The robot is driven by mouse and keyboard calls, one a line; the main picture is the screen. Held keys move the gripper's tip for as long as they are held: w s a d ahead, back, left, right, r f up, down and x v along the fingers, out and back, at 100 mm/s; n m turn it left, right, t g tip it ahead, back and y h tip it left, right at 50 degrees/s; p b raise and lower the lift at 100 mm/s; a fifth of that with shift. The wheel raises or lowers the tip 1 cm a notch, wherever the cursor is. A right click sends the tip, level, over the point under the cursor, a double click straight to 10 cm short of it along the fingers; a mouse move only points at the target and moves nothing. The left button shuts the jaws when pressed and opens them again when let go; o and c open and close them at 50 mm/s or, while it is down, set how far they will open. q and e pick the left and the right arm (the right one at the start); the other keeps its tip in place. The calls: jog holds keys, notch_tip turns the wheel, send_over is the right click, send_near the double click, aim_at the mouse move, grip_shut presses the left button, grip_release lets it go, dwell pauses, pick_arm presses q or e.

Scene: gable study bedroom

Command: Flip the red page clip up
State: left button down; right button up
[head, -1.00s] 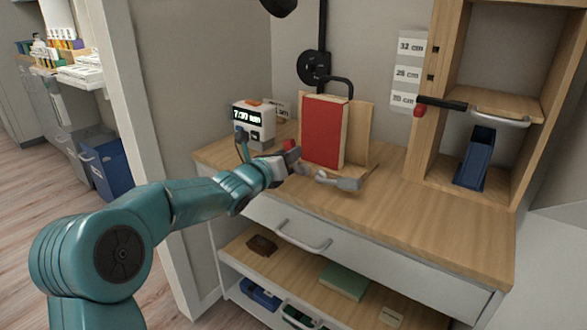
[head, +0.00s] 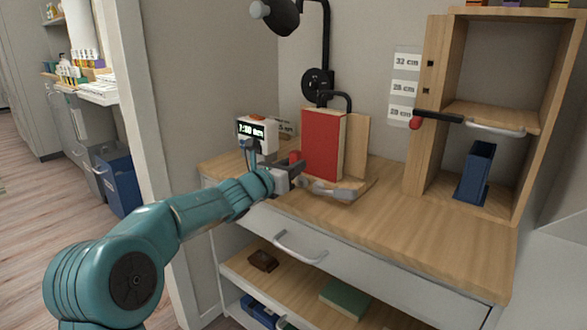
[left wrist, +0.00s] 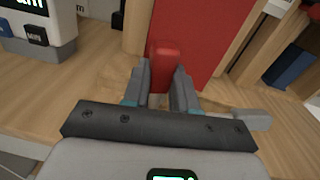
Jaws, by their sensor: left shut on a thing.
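The red page clip (head: 295,157) is a small upright red tab at the lower left front of a red book (head: 321,143). The book stands upright on a wooden bookstand (head: 356,143) on the desk. My left gripper (head: 291,169) is at the clip. In the left wrist view, the fingers of my left gripper (left wrist: 160,82) are shut on the red page clip (left wrist: 164,62), one on each side. The clip's top sticks up in front of the red cover; its lower part is hidden between the fingers. A grey clip (head: 335,190) lies low at the stand's right front. My right gripper is out of view.
A white clock (head: 257,134) stands left of the book, close to my left gripper. A black lamp (head: 319,85) rises behind the book. A wooden shelf unit (head: 433,110) with a blue holder (head: 476,172) stands at the right. The right desk top (head: 430,225) is clear.

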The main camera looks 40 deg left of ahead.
pick_arm(q)
jog(key=c, duration=1.2)
grip_release()
jog(key=shift+o, duration=0.2)
jog(key=shift+s, duration=0.15)
jog(key=s, duration=1.6)
jog(key=shift+d+r, duration=0.2)
jog(key=shift+d, duration=0.05)
jog(key=shift+s, duration=0.1)
